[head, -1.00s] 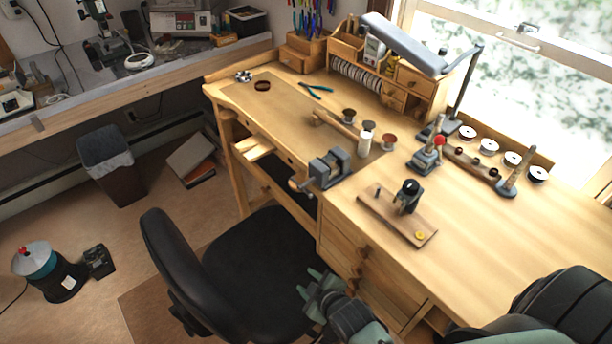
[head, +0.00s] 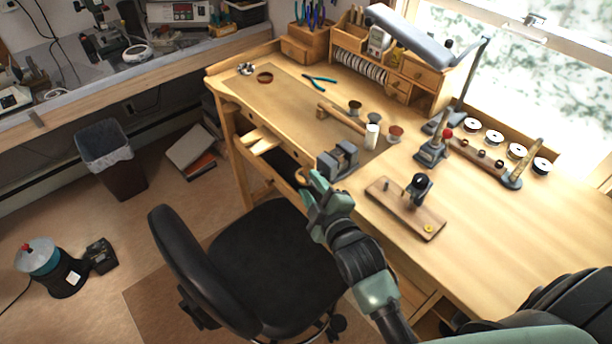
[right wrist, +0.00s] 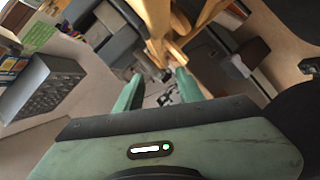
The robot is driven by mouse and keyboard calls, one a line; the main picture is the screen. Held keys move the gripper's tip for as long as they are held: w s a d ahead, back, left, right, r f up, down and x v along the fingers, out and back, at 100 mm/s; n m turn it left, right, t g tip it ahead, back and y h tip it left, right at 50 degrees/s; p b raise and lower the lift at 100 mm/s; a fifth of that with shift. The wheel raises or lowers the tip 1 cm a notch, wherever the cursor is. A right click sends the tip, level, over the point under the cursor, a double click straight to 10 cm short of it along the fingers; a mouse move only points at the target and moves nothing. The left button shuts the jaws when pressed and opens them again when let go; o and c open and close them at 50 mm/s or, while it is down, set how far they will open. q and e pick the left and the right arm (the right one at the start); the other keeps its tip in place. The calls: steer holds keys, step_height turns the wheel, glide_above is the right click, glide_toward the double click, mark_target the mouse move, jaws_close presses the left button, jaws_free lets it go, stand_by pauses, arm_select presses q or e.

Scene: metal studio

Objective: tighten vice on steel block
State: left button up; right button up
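The grey vice (head: 338,161) sits at the front edge of the wooden bench, and its grey body also shows in the right wrist view (right wrist: 122,46). I cannot clearly tell a steel block apart from its jaws. The round wooden end of the vice's handle (head: 300,177) shows just left of my right gripper (head: 311,190), which partly covers the front of the vice. In the right wrist view, the fingers of that gripper (right wrist: 158,88) are apart, with no object clearly between them. My left gripper is not in view.
A black chair (head: 270,250) stands below my right arm, close to the bench. A wooden board with a small dark tool (head: 405,208) lies right of the vice. A white cylinder (head: 371,137) and a mallet (head: 342,117) are behind it. The bench's right part (head: 490,225) is clear.

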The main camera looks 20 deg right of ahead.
mark_target(306, 178)
steer(key=shift+x, duration=1.95)
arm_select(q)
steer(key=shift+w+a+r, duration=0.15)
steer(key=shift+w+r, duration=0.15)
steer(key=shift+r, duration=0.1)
